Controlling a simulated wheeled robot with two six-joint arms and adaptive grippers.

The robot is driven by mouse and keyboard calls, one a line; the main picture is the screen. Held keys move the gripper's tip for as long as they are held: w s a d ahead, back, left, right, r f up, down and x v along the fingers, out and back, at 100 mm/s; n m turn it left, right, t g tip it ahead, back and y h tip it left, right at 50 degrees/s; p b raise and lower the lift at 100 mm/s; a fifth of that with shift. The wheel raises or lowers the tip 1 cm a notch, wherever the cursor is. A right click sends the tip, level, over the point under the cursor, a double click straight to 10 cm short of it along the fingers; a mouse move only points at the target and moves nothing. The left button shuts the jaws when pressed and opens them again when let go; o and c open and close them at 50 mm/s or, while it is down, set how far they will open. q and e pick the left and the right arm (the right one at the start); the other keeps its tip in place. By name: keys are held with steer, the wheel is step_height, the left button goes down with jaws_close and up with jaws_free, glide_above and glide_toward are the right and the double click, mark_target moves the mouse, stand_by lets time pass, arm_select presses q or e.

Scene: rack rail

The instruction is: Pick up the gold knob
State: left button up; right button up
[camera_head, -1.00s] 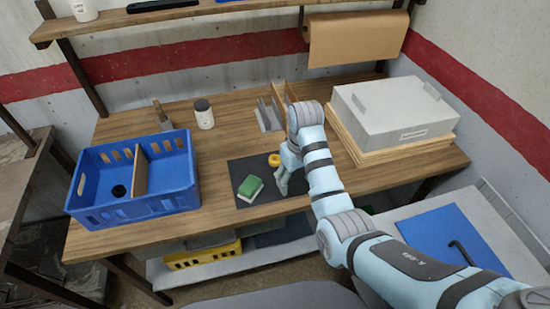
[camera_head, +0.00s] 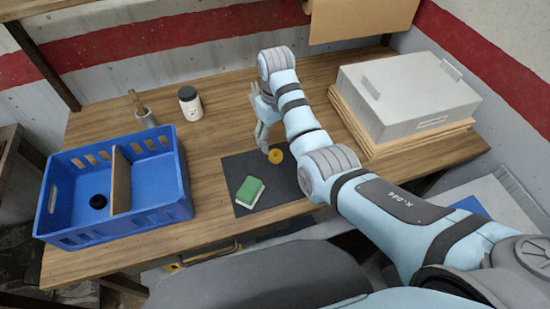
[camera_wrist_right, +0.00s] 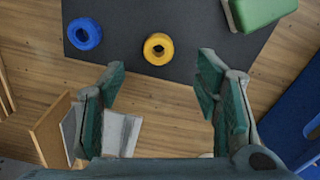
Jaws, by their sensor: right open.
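The gold knob (camera_head: 275,156) is a round yellow piece with a dark centre, lying on the dark mat (camera_head: 231,171). My right gripper (camera_head: 262,142) is just beyond and to the left of it in the head view, pointing down. In the right wrist view the gold knob (camera_wrist_right: 158,48) shows whole, ahead of the open, empty fingers (camera_wrist_right: 162,70) and roughly centred between them. The fingers do not touch it. My left gripper is not in view.
A blue ring-shaped knob (camera_wrist_right: 84,34) and a green-and-white sponge (camera_head: 249,193) are on the mat near the gold knob. A blue crate (camera_head: 183,208) with a divider and a black round piece (camera_head: 98,201) stands left. A grey box (camera_head: 408,95) on boards stands right.

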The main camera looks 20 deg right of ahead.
mark_target(275, 154)
steer(key=f, duration=0.5)
steer(key=f+b, duration=0.1)
steer(key=f, duration=0.1)
steer(key=shift+w+f, duration=0.25)
steer(key=shift+f, duration=0.15)
steer(key=shift+s+r, duration=0.15)
steer(key=shift+c, duration=0.3)
steer(key=c, duration=1.2)
steer(key=shift+r, duration=0.1)
